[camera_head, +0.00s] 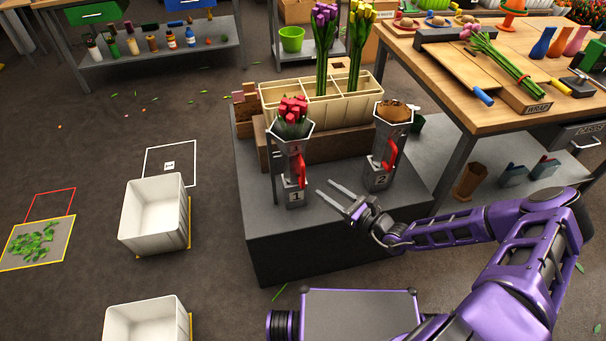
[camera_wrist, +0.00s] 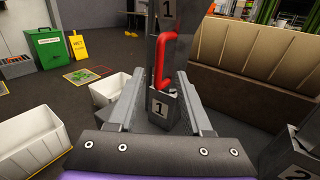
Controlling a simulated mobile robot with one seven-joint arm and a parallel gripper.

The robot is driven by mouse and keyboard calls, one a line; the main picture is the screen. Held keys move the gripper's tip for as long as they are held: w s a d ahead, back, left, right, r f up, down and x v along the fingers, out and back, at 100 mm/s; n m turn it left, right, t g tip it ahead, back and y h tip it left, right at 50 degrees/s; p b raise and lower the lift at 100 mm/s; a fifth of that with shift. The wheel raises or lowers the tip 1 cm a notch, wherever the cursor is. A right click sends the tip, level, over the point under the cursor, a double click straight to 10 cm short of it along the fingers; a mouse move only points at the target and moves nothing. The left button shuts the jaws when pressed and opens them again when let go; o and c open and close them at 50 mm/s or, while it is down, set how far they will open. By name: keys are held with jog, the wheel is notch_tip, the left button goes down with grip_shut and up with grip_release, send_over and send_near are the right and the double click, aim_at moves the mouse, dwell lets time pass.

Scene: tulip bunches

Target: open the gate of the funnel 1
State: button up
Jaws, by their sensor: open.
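Funnel 1 (camera_head: 292,148) stands upright on the grey block, with a bunch of red tulips (camera_head: 292,110) in its top. Its red gate handle (camera_head: 301,171) is on the right side of its tube. My gripper (camera_head: 332,195) is open and empty, just right of and in front of funnel 1. In the wrist view its two fingers (camera_wrist: 155,105) lie left and right of the funnel's lower part. I cannot tell whether they touch it.
Funnel 2 (camera_head: 383,150) with its own red handle stands close on the right. A cream divided planter (camera_head: 290,90) with purple and yellow tulips is behind. White bins (camera_head: 155,222) stand on the floor at left. A wooden workbench (camera_head: 440,100) is at right.

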aim_at(303, 173)
jog(key=b+x, duration=0.1)
jog(key=x, duration=0.9)
jog(key=shift+w, duration=0.15)
grip_shut()
dwell(1.0)
